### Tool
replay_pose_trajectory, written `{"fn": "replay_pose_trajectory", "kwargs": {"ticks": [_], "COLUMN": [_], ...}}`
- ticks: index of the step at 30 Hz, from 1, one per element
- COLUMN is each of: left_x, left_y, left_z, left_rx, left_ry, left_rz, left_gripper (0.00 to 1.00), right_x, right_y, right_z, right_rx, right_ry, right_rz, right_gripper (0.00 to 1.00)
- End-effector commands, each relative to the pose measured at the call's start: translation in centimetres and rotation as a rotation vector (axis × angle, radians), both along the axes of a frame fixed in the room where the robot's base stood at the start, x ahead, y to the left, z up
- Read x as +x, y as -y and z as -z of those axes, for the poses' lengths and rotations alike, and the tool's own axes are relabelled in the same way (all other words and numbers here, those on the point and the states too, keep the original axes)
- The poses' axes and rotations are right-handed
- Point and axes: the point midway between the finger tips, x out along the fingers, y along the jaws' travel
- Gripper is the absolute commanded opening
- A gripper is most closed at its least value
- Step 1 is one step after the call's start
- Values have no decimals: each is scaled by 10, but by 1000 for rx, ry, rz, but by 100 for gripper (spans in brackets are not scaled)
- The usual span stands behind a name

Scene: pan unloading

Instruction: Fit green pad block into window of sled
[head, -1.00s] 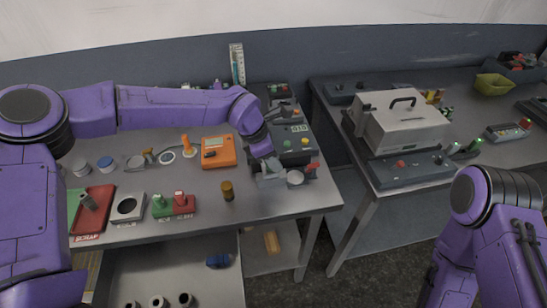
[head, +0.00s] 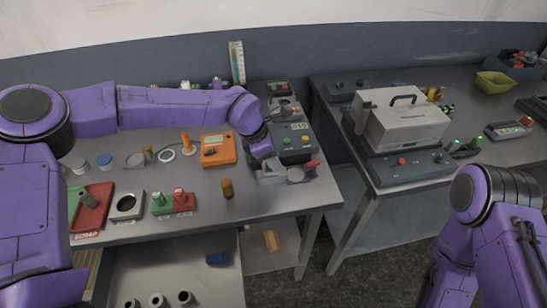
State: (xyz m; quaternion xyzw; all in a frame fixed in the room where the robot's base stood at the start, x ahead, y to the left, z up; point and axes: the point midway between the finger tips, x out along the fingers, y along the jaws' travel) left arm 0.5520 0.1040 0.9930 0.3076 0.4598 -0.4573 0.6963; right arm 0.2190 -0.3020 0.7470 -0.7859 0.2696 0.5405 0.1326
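A green block (head: 160,204) with a knob on top stands on the front part of the left table, against a similar red block (head: 184,201). A grey square piece (head: 127,206) with a round dark opening lies left of it; I cannot tell whether this is the sled. My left gripper (head: 270,175) points down at the right side of this table, well right of the green block. It is beside a small grey fixture (head: 301,173) with a red handle. Its fingers are too small and unclear to show whether they hold anything. My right gripper is out of view.
A red scrap tray (head: 97,220) lies at the left front. An orange meter (head: 217,150) and a dark device with a display (head: 292,140) sit behind. A gap separates the right table (head: 355,180).

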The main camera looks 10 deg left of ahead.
Motion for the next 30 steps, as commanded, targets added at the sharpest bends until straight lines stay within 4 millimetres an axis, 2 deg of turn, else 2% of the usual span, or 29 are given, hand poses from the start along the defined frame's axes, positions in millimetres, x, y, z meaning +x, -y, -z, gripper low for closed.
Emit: {"fn": "replay_pose_trajectory", "kwargs": {"ticks": [1, 2, 11, 14, 21, 24, 30], "left_x": [-1, -1, -1, -3, -13, -16, -18], "left_y": [0, 0, -2, -7, -27, -33, -36], "left_z": [1, 1, -2, -15, -69, -85, -97], "left_rx": [1, 1, 1, 0, -1, -1, 1], "left_ry": [-4, -4, -3, 0, 2, 1, -2], "left_rz": [0, 0, -1, -2, -2, -1, 1], "left_gripper": [54, 61, 61, 61, 61, 61, 61], "right_x": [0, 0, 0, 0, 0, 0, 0], "right_y": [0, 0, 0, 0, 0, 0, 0], "right_z": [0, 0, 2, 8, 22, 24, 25], "right_rx": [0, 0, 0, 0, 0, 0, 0], "right_ry": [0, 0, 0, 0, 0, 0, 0], "right_rz": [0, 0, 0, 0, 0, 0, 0], "right_gripper": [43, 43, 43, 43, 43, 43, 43]}}
